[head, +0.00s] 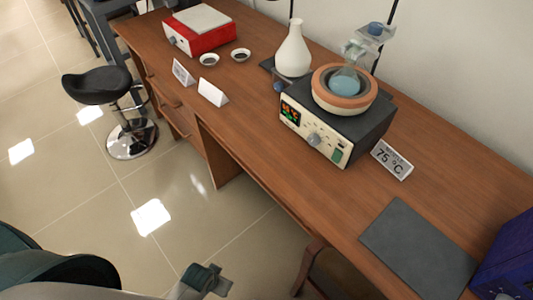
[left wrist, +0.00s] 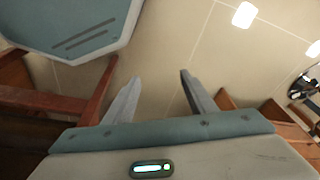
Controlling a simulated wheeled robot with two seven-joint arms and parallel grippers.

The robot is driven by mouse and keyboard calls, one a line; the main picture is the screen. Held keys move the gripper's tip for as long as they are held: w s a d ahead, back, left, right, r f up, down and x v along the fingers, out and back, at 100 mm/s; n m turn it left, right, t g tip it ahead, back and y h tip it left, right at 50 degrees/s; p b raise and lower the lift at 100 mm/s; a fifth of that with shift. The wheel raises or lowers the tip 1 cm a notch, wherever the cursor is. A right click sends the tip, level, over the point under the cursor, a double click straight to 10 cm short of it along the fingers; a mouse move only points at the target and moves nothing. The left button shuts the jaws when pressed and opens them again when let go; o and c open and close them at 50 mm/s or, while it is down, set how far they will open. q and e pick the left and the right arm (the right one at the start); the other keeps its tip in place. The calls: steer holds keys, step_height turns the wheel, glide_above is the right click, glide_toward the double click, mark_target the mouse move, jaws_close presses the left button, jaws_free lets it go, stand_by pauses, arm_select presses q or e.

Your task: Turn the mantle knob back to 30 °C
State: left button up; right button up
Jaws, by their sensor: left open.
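The heating mantle (head: 345,125) stands on the wooden bench, a dark box with a cream front panel and an orange ring top. Its grey knob (head: 314,139) is on the front panel, right of a lit display (head: 291,112) whose digits are too small to read surely. A glass flask (head: 346,82) with bluish liquid sits in the ring. A card reading 75 °C (head: 392,160) stands right of the mantle. My left gripper (head: 206,280) is low over the floor, well away from the knob. In the left wrist view its fingers (left wrist: 158,88) are open and empty. My right gripper is not in view.
A white flask (head: 293,50) stands behind the mantle's left side. A red hotplate (head: 199,31), two small dishes and white cards are further left. A dark mat (head: 418,247) and a blue box (head: 507,262) are at the right. A black stool (head: 100,85) stands on the floor.

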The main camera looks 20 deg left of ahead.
arm_select(q)
steer(key=w+d+r+m+t, duration=0.1)
steer(key=w+r, duration=0.2)
steer(key=r, duration=0.7)
steer(key=w+r+t, duration=0.2)
steer(key=w+r, duration=0.1)
steer(key=r, duration=0.7)
steer(key=w+d+r+m+t+h, duration=0.2)
steer(key=w+d+r+m+t, duration=0.2)
steer(key=w, duration=0.5)
steer(key=w+d+r+m+t+h, duration=0.2)
steer(key=w+d+r+m+t, duration=0.3)
steer(key=w+d+r, duration=0.4)
steer(key=shift+w+d+m, duration=0.3)
steer(key=shift+m, duration=0.4)
steer(key=shift+f, duration=0.1)
steer(key=p, duration=0.3)
glide_toward(312, 142)
steer(key=x, duration=0.7)
steer(key=shift+w+f, duration=0.1)
steer(key=shift+w, duration=0.3)
